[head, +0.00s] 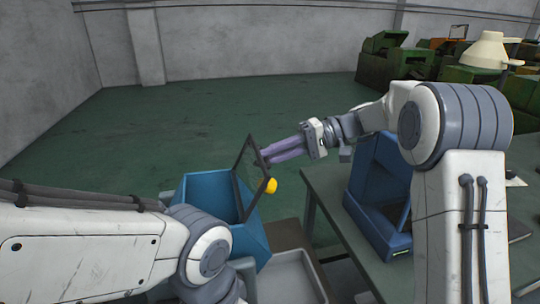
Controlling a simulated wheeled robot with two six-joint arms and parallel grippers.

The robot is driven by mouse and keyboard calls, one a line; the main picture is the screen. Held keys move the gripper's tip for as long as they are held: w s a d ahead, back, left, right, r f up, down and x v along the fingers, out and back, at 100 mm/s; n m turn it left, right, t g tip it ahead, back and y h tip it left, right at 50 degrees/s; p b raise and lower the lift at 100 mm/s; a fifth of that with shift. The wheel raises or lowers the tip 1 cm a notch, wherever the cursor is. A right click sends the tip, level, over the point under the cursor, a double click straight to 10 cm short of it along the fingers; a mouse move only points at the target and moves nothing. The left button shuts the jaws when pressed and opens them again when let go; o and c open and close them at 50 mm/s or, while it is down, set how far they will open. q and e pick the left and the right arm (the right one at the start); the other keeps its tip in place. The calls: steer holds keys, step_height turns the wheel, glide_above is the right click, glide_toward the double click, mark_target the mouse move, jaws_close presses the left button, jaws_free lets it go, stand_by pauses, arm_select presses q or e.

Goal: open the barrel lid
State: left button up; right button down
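The blue barrel (207,190) stands low at the centre, partly hidden behind my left arm. Its lid (237,178), a thin dark frame with a see-through panel, stands steeply raised at the barrel's right side. A yellow knob (271,186) sticks out from the lid's right side. My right gripper (266,155) reaches in from the right, with its purple fingers pointing left at the lid's upper right edge. Its fingertips are at or very near the frame; I cannot tell whether they touch or how far apart they are. My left gripper is out of view.
Green machines (385,58) stand at the back right. The green floor behind the barrel is clear.

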steer(key=shift+f, duration=0.6)
steer(key=c, duration=0.9)
jaws_free()
steer(key=shift+r, duration=0.1)
steer(key=shift+d+r, duration=0.1)
steer(key=shift+r, duration=0.05)
steer(key=v, duration=1)
steer(key=shift+w+d+r+b, duration=0.1)
steer(key=shift+w+d+b, duration=0.05)
steer(key=shift+b, duration=0.2)
